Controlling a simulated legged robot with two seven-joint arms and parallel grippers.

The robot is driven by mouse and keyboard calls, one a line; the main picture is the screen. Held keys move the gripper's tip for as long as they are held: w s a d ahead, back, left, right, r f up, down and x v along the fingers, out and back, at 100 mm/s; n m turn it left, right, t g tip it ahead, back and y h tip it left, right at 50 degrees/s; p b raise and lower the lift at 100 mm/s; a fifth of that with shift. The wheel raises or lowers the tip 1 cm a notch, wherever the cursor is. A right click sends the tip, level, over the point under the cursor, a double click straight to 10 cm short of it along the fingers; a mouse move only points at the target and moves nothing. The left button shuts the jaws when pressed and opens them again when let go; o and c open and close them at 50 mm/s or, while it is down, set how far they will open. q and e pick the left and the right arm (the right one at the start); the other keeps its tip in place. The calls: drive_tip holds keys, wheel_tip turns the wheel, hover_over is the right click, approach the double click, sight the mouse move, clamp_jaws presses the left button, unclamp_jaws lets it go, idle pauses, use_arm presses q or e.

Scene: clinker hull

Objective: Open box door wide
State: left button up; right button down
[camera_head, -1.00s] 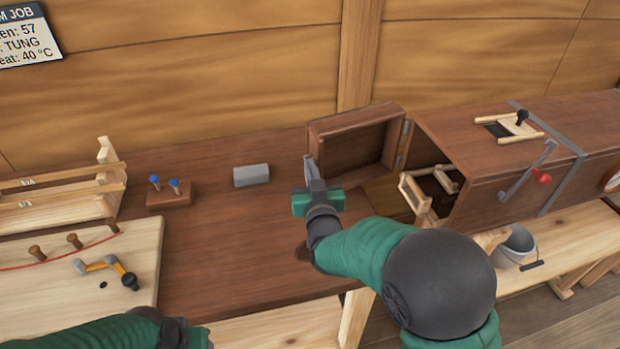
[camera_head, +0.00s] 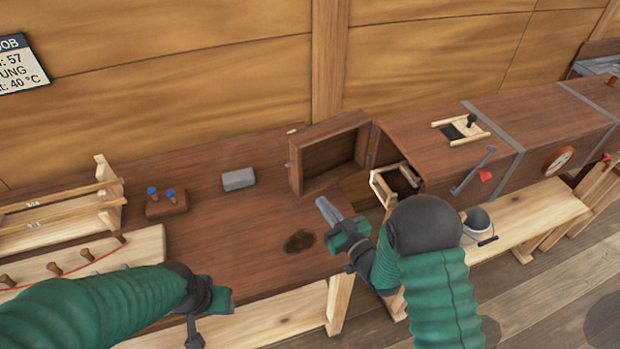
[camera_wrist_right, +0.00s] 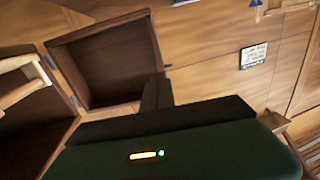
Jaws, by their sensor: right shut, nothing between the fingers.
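The long brown wooden box (camera_head: 432,150) lies along the bench, with its left end open. Its door (camera_head: 330,152), a shallow tray-like panel, is hinged at the box's back edge and swung open toward the wall. The door's hollow inner side also shows in the right wrist view (camera_wrist_right: 103,60). My right gripper (camera_head: 328,208) is shut and empty, in front of the door and apart from it in the head view. My left gripper (camera_head: 208,322) is low at the front of the bench; its fingers are too unclear to judge.
A pale wooden frame (camera_head: 392,182) sits in the box's mouth. A grey block (camera_head: 238,179) and a holder with blue-topped pegs (camera_head: 166,204) stand on the bench (camera_head: 240,235). A bucket (camera_head: 478,222) is at right. The bench's middle is mostly clear.

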sight(299, 176)
drive_tip(key=p+x, duration=0.1)
drive_tip(key=x, duration=0.9)
drive_tip(key=shift+s+p, duration=0.1)
drive_tip(key=shift+p, duration=0.25)
drive_tip(key=shift+a+r, duration=0.1)
drive_tip(key=shift+a, duration=0.05)
